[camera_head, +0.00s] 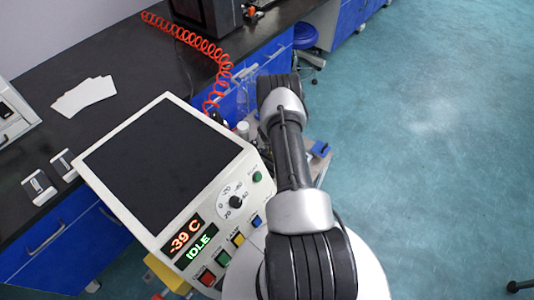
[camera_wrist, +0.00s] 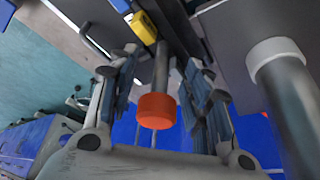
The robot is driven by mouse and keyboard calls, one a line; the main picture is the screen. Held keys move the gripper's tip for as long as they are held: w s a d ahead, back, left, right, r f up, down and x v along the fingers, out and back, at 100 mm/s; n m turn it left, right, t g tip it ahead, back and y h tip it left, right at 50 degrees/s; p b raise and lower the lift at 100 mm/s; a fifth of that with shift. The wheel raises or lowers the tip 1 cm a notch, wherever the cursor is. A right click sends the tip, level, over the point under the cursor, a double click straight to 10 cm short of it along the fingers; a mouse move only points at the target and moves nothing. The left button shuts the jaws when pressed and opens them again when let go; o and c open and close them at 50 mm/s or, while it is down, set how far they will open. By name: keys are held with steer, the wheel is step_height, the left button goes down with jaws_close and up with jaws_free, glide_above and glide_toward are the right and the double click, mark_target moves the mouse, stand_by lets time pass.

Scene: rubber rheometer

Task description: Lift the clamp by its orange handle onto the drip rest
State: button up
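The clamp's orange handle (camera_wrist: 157,110) shows in the wrist view as a round orange end on a grey rod (camera_wrist: 161,66). My gripper (camera_wrist: 160,68) is open, with one finger on each side of the handle and rod. Gaps show between the fingers and the handle, so it does not look gripped. The rest of the clamp is not clear. In the head view my arm covers the work spot, and the gripper and handle are hidden. I cannot pick out the drip rest in either view.
A grey cylinder with a white collar (camera_wrist: 276,55) stands close on the right in the wrist view; a yellow block (camera_wrist: 143,27) is beyond the rod. In the head view, the control panel (camera_head: 160,150) reads -39 C and IDLE. Open floor (camera_head: 430,150) lies right.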

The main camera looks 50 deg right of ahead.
jaws_close()
stand_by(0.3)
stand_by(0.5)
